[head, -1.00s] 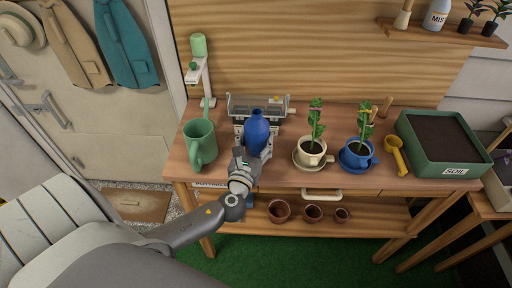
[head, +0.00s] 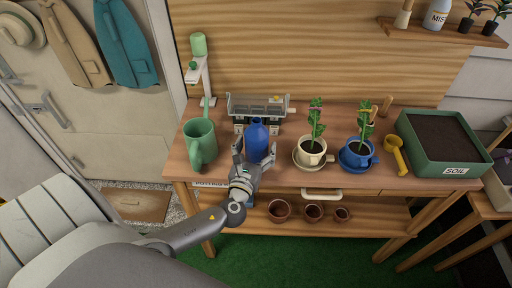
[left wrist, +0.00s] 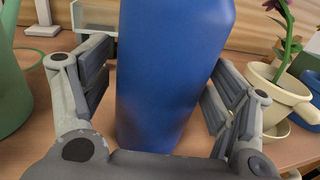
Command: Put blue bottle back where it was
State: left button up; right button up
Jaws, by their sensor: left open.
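The blue bottle (head: 257,141) stands upright on the wooden bench (head: 225,172), between the green watering can (head: 200,145) and the cream cup with a plant (head: 311,152). My left gripper (head: 256,158) is open at the bottle's near side. In the left wrist view the bottle (left wrist: 170,75) fills the space between the two spread fingers (left wrist: 165,95), with a narrow gap visible on the left. The bottle's base is partly hidden by the gripper. My right gripper is not in view.
A grey rack (head: 257,105) stands behind the bottle. A blue cup with a plant (head: 357,155), a yellow scoop (head: 396,155) and a green soil tray (head: 440,142) are to the right. Small brown pots (head: 313,213) sit on the lower shelf.

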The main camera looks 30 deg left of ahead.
pick_arm(q)
jog(key=shift+r, duration=0.1)
jog(key=shift+s, duration=0.15)
jog(key=b+v, duration=0.2)
jog(key=v, duration=0.9)
jog(key=shift+s+d+b, duration=0.15)
jog(key=shift+s+b, duration=0.2)
jog(key=shift+b, duration=0.05)
jog(key=shift+r, duration=0.1)
jog(key=s+a+f+n+g+h, duration=0.1)
jog(key=s+f+n+g, duration=0.25)
jog(key=f, duration=0.75)
jog(key=s+a+f+n+g, duration=0.1)
jog(key=s+f+n+g, duration=0.3)
jog(key=f, duration=0.8)
jog(key=s+f+n+g+h, duration=0.15)
jog(key=f+n, duration=0.35)
jog(key=f, duration=0.6)
jog(key=s+d+f+n+g+h, duration=0.1)
jog(key=s+d+f+n+g, duration=0.2)
jog(key=s+f+n, duration=0.5)
jog(key=s+d+f+n+g+h, duration=0.2)
jog(key=s+d+f+n+g, duration=0.2)
jog(key=s+f+n, duration=0.4)
jog(key=s+n, duration=0.1)
jog(key=s, duration=0.6)
jog(key=shift+s+f, duration=0.3)
